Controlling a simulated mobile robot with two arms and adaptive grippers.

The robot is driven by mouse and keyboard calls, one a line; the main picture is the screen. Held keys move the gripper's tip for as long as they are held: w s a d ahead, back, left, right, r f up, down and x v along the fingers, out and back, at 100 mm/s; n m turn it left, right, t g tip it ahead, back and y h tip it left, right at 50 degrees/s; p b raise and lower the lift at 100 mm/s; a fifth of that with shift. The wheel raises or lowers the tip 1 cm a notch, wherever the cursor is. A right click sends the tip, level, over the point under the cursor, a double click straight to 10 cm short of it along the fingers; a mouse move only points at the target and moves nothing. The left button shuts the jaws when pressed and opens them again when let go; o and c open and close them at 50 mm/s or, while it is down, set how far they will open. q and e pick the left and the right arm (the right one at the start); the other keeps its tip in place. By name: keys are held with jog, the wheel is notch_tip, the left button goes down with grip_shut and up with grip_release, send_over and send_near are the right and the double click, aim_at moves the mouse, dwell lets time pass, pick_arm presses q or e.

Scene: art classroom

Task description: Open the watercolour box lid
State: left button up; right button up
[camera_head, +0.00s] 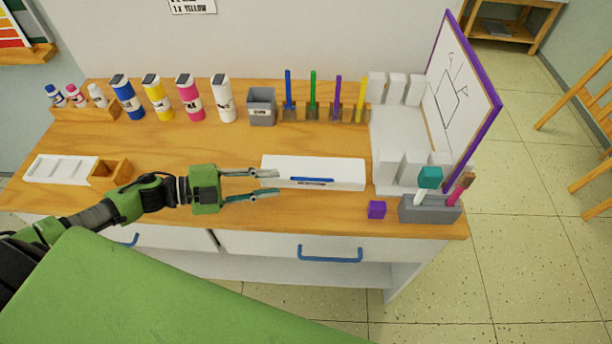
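A long white box (335,172), which looks like the watercolour box, lies on the wooden table in front of the middle. Its lid looks shut. A blue strip with some dark red (312,180) shows on its front side. My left gripper (277,183) reaches in from the left, with its two fingers pointing right at the box's left end. The fingers are apart with nothing between them. I cannot tell whether a fingertip touches the box. My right gripper is not in view.
Paint bottles (190,98), a grey cup (262,107) and upright markers (313,94) line the back. A white compartment tray (60,169) is at left. A whiteboard (462,100), purple cube (376,209) and grey holder (428,212) are at right. Bare table (220,145) lies behind the gripper.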

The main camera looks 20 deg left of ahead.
aim_at(306, 179)
pick_arm(q)
jog(key=p+x, duration=0.1)
jog(key=x, duration=0.7)
jog(key=shift+w+d+p, duration=0.2)
jog(key=shift+w+p, duration=0.1)
jog(key=shift+w, duration=0.1)
jog(key=shift+w+d+f, duration=0.2)
jog(key=shift+d, duration=0.2)
grip_shut()
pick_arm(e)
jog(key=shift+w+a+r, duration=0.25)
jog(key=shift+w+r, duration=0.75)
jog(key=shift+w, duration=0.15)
